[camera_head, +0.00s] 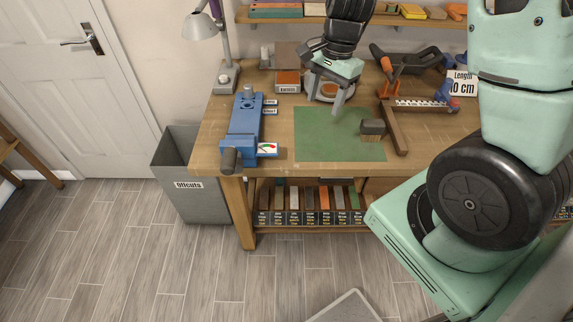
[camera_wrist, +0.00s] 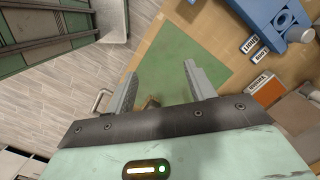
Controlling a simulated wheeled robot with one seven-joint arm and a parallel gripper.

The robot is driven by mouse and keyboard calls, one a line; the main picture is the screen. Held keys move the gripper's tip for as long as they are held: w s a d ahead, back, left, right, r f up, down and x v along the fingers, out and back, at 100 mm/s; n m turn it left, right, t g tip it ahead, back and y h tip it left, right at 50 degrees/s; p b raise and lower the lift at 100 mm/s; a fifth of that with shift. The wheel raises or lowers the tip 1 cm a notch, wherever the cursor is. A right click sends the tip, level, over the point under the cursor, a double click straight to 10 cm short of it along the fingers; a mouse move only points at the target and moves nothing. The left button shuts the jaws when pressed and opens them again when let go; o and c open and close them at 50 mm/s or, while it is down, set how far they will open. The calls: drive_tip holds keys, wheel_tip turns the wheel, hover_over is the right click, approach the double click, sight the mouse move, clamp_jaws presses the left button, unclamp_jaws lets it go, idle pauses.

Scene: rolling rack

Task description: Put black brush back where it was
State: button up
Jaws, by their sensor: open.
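The black brush (camera_head: 373,128) stands on the right side of the green mat (camera_head: 320,148), its dark block on top and its tan bristles down. My gripper (camera_head: 325,106) is open and empty above the back edge of the mat, to the left of the brush and apart from it. In the wrist view my gripper (camera_wrist: 160,70) has its two fingers spread, with the green mat (camera_wrist: 185,50) beyond them. A small brown thing shows low between the fingers there; I cannot tell whether it is the brush.
A blue vise (camera_head: 243,125) stands at the bench's left. A brown clamp-like tool (camera_head: 393,125) lies just right of the brush. The mat's front and left are clear.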

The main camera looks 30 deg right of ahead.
drive_tip(key=s+a+r+n, duration=0.25)
drive_tip(key=a+n, duration=0.25)
drive_tip(key=a, duration=0.3)
drive_tip(key=s+a+r+n, duration=0.2)
drive_tip(key=s+a+n, duration=0.25)
drive_tip(key=a, duration=0.25)
drive_tip(key=s+a+r+n, duration=0.1)
drive_tip(key=s+a+n, duration=0.3)
drive_tip(key=s+n, duration=0.2)
drive_tip(key=s+a+r+n+h, duration=0.1)
drive_tip(key=s+a+r+n, duration=0.1)
drive_tip(key=s+a+n, duration=0.2)
drive_tip(key=s+n, duration=0.2)
drive_tip(key=n, duration=0.1)
drive_tip(key=shift+s, duration=0.1)
